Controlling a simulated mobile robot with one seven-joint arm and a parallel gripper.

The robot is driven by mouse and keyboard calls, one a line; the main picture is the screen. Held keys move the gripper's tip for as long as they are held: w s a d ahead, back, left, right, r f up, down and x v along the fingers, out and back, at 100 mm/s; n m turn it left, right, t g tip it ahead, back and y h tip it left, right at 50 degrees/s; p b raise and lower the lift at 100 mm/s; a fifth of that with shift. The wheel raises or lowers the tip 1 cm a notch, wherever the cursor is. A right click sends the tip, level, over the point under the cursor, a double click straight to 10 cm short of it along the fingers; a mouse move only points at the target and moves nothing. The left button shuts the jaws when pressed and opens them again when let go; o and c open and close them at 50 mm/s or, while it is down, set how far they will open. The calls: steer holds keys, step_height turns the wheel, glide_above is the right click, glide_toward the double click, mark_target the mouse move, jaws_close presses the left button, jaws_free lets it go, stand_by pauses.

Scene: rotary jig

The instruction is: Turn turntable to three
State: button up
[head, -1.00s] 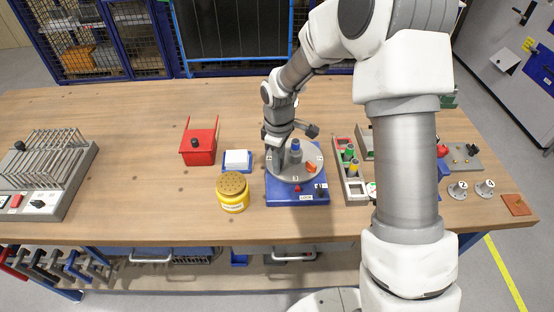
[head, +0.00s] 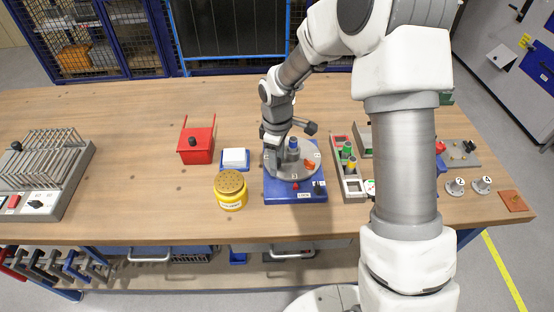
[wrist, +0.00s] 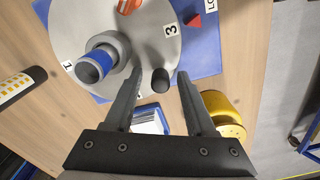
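The turntable is a round grey disc (head: 313,173) on a blue base (head: 285,198) in the middle of the bench. In the wrist view the disc (wrist: 150,18) shows labels 1 and 3. The label 3 (wrist: 171,30) lies near a red pointer (wrist: 195,20) on the base. A dark upright peg (wrist: 160,80) stands near the disc's rim. My gripper (wrist: 160,74) is open, with one finger on each side of the peg and visible gaps to it. In the head view my gripper (head: 272,164) is at the disc's left edge; the peg is hidden there.
A grey cylinder with a blue ring (wrist: 98,60) and an orange part (head: 309,164) sit on the disc. A yellow canister (head: 231,192) and a white block on a blue tray (head: 234,159) stand close on the left. A parts tray (head: 353,187) stands right. Bench at front is clear.

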step_height(320, 180, up, 17)
steer(key=p, duration=0.1)
steer(key=shift+r, duration=0.2)
stand_by(0.4)
steer(key=s+d+r+m+t, duration=0.3)
steer(key=s+d+r+m, duration=0.35)
steer(key=s+r, duration=0.35)
steer(key=s+d+m+t, duration=0.1)
steer(key=s+d+m, duration=0.1)
steer(key=s, duration=0.4)
steer(key=s+d+m+t, duration=0.1)
steer(key=s+d+m, duration=0.2)
steer(key=s+m, duration=0.2)
steer(key=shift+s+f+t, duration=0.3)
steer(key=shift+s+f, duration=0.1)
steer(key=shift+s, duration=0.65)
